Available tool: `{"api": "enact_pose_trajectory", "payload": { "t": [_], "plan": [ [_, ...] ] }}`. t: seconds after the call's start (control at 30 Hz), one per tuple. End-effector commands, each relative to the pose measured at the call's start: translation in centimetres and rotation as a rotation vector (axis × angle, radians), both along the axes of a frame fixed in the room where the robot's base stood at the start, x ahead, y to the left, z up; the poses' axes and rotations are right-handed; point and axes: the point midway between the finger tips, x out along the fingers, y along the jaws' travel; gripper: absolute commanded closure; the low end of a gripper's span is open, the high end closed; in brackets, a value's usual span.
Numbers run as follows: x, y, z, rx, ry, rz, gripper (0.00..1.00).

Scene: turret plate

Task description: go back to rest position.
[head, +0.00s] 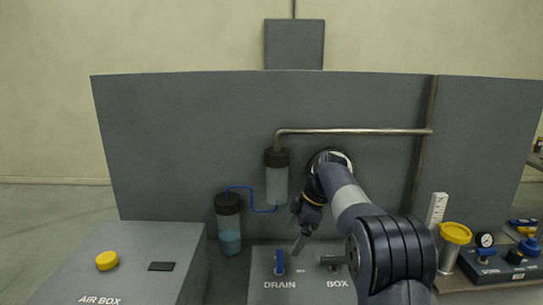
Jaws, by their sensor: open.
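My gripper (298,248) hangs in front of the grey panel, low in the middle of the head view, with its fingers pointing down. It is open, and I see nothing between its fingers. It appears just above the box marked DRAIN (280,298), close to the blue handle (279,262) in the picture. I cannot tell whether it touches anything. My arm comes up from the lower right and hides part of the panel and of that box.
A grey panel (170,130) stands behind, with a bent pipe (350,131) and two clear canisters (277,185) (229,240). The AIR BOX (150,265) with a yellow button (107,260) is at left. A yellow-topped cylinder (455,234) and a gauge (485,240) are at right.

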Motion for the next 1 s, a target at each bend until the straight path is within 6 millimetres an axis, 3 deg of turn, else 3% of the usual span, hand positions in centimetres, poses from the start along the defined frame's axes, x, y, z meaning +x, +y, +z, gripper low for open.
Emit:
{"api": "enact_pose_trajectory", "payload": {
  "t": [0.4,1.0],
  "plan": [
    [-0.2,3.3,-7.8,-0.001,0.002,0.001,0.01],
    [-0.6,3.3,-7.4,0.0,-0.003,-0.509,0.01]
  ]
}}
